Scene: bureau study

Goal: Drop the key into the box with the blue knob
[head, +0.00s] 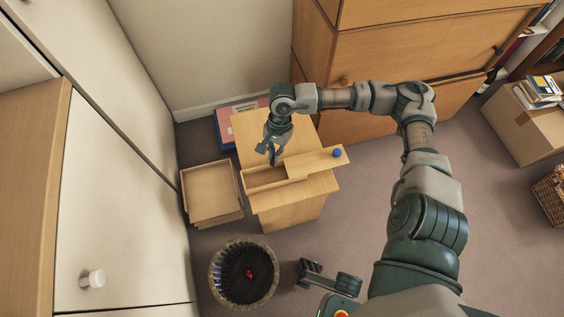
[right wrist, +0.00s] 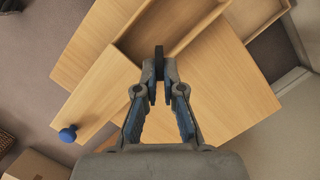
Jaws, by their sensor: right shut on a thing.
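A long light-wood box (head: 262,186) stands on a small wooden cabinet in the head view. Its lid (head: 310,162), with a blue knob (head: 337,153), is slid to the right, leaving the left part open. The knob also shows in the right wrist view (right wrist: 68,133), with the open compartment (right wrist: 165,30) at the top. My right gripper (head: 268,154) is above the open part, pointing down. In the right wrist view its fingers (right wrist: 160,80) are shut on a thin dark piece, apparently the key (right wrist: 159,58). Most of the key is hidden.
The wooden cabinet top (head: 313,184) bears the box. An open wooden tray (head: 208,188) lies to its left, and a round basket (head: 244,272) with something red inside stands in front. A large wooden chest (head: 400,65) is behind.

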